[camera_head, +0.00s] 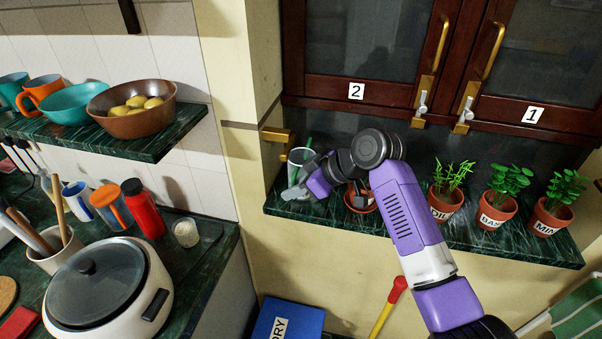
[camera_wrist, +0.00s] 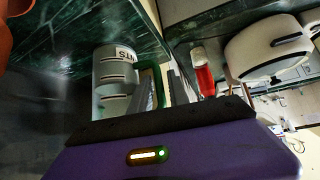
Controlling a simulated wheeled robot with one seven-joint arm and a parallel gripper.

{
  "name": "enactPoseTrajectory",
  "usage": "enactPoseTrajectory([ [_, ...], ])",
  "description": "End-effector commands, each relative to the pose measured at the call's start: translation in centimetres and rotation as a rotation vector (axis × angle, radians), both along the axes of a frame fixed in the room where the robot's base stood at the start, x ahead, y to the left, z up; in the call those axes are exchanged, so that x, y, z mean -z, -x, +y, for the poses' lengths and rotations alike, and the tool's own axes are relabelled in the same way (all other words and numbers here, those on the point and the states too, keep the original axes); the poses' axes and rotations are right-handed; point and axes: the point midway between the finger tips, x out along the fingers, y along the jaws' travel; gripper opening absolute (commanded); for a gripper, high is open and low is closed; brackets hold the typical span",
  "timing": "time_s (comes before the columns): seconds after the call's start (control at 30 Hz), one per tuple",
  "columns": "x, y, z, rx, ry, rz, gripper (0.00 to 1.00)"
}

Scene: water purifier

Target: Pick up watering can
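The watering can (camera_head: 297,158) looks like a pale grey cylinder with green at its side, and it stands at the left end of the dark green marble ledge. In the wrist view the can (camera_wrist: 113,72) has a black-lettered label, and its green handle (camera_wrist: 158,86) is on its right side. My gripper (camera_head: 293,190) reaches in from the right, and its grey fingertips are in front of the can, close to the handle. In the wrist view grey fingers show beside the handle. The finger gap and any contact are unclear, and my gripper partly hides the can.
Potted herbs (camera_head: 446,202) stand along the ledge to the right, with one pot (camera_head: 362,203) partly behind my arm. A cabinet (camera_head: 370,60) with metal handles is above. At left, a counter holds a white cooker (camera_head: 110,285) and a red bottle (camera_head: 143,210).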

Motion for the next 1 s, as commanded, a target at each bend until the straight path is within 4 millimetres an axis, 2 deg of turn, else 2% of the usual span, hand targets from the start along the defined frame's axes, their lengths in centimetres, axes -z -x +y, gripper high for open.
enactPoseTrajectory([
  [0.27,2.2,-1.3,1.9,-0.001,0.001,0.002,0.22],
  [0.53,2.4,-1.4,2.1,-0.001,0.000,-0.001,0.22],
  [0.63,2.4,-1.4,2.1,-0.001,0.000,-0.001,0.02],
  [0.67,2.4,-1.4,2.0,-0.001,0.000,-0.001,0.00],
  [1.0,2.4,-1.4,2.0,0.000,0.000,0.000,0.00],
])
